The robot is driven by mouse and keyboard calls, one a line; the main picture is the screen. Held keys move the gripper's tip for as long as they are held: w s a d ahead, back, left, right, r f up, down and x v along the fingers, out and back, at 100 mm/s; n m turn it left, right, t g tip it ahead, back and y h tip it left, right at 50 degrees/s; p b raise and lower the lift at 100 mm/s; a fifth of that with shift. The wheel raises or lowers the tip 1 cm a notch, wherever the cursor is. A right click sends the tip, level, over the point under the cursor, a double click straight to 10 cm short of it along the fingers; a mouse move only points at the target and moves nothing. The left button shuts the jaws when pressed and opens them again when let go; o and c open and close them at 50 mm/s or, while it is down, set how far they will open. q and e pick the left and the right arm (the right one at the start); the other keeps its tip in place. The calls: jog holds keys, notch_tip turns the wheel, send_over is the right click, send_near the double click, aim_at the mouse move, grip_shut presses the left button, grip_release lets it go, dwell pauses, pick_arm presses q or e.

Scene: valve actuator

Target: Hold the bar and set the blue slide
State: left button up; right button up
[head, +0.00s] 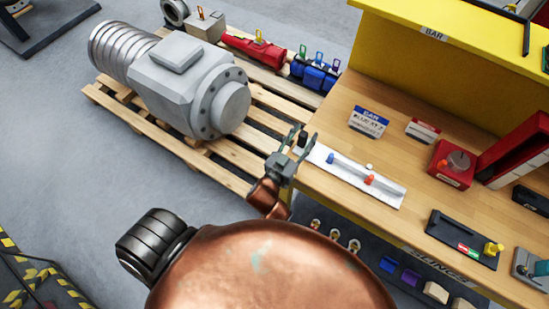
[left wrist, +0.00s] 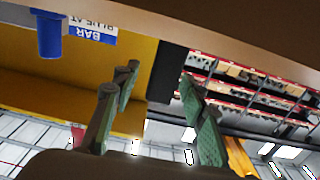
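The pale bar (head: 388,191) lies on the wooden bench top, running from upper left to lower right. The blue slide (head: 330,158) is on its left part and the red slide (head: 369,180) right of its middle. My left gripper (head: 297,140) is at the bench's left edge, just beyond the bar's left end. In the left wrist view its fingers (left wrist: 155,110) are spread with a gap between them. A blue knob (left wrist: 48,36), apparently the blue slide, hangs at that view's upper left, outside the fingers. My right gripper is not in view.
A blue-headed BAR card (head: 368,122) stands behind the bar; it also shows upside down in the left wrist view (left wrist: 92,31). A red box (head: 451,164) and a black panel (head: 462,240) are to the right. A pallet (head: 180,142) carries a grey actuator (head: 190,85) at left.

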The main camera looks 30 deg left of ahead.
pick_arm(q)
jog(key=shift+f, duration=0.2)
notch_tip(320, 180, up, 9)
jog(key=shift+r, duration=0.15)
notch_tip(320, 180, down, 10)
jog(key=s, duration=0.7)
jog(key=s+r, duration=0.1)
jog(key=s, duration=0.3)
jog(key=shift+s, duration=0.25)
jog(key=shift+s+d+f+m, duration=0.1)
jog(key=shift+s+d+m, duration=0.05)
jog(key=shift+s+m, duration=0.2)
jog(key=shift+w+d+f+m+t+h, duration=0.1)
jog(key=shift+d+f+m+t+h, duration=0.15)
jog(key=shift+m+h, duration=0.4)
jog(key=m+h, duration=0.1)
jog(key=f+m+t, duration=0.1)
jog(key=shift+d+m+h, duration=0.15)
jog(key=shift+m+h, duration=0.15)
jog(key=shift+h, duration=0.05)
jog(key=s+a+f+m+h, duration=0.5)
jog(key=a+f+m+h, duration=0.15)
jog(key=m, duration=0.35)
jog(key=w+a+f+n+g+y, duration=0.1)
jog(key=a+f+n+y, duration=0.1)
jog(key=f, duration=0.7)
jog(key=w+a+f+n+g+y, duration=0.1)
jog(key=a+f+n+y, duration=0.2)
jog(key=f, duration=0.6)
jog(key=shift+f, duration=0.15)
